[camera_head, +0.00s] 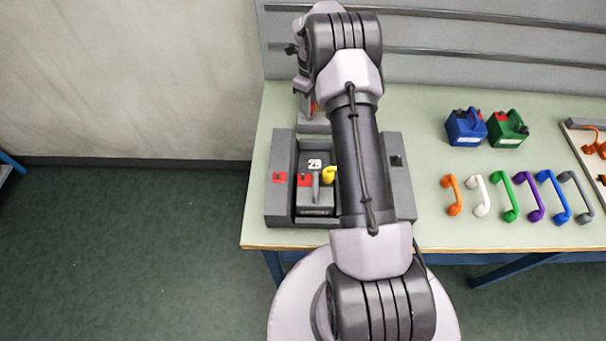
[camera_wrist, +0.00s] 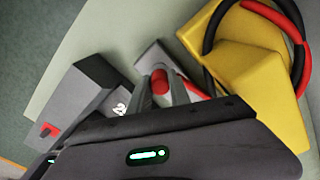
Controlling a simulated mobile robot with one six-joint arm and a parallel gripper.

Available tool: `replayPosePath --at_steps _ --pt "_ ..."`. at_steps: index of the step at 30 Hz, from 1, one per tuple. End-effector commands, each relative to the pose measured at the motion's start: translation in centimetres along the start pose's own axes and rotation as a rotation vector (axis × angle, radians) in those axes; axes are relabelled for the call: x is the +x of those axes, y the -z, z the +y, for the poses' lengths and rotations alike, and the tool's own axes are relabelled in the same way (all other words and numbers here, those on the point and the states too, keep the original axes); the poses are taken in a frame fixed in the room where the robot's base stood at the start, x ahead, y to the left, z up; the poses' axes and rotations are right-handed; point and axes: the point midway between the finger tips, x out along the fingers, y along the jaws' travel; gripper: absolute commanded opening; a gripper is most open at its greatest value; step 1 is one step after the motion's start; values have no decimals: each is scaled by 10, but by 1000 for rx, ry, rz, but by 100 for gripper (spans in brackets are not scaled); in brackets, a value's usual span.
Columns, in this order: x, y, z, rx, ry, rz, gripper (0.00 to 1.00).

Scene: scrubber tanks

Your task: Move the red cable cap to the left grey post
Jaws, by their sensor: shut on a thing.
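In the wrist view my gripper (camera_wrist: 160,82) is shut on the red cable cap (camera_wrist: 160,80), which shows between its two grey fingers. A red cable and a black cable loop over a yellow block (camera_wrist: 245,75) at the right. In the head view my arm covers the gripper and the cap. A grey box marked 29 (camera_head: 315,204) sits in a dark grey dock (camera_head: 280,206). The box has a red patch, a grey upright piece (camera_head: 316,187) and a yellow part (camera_head: 329,175) on top. I cannot tell which piece is the left grey post.
Blue (camera_head: 465,128) and green (camera_head: 507,130) boxes stand at the back right of the pale green table (camera_head: 425,225). Several coloured handles lie in a row before them. A tray (camera_head: 585,150) is at the right edge. A grey panel (camera_head: 480,35) rises behind.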

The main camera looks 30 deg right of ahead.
Motion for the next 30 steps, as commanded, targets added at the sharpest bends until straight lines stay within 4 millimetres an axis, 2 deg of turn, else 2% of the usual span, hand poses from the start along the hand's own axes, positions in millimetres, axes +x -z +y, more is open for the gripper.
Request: replayPosePath --at_steps 8,19,29,30 --pt "1 0 0 0 0 0 0" --pt "22 0 0 0 0 0 0" --pt "22 0 0 0 -1 1 0" --pt "22 0 0 0 -1 1 29"
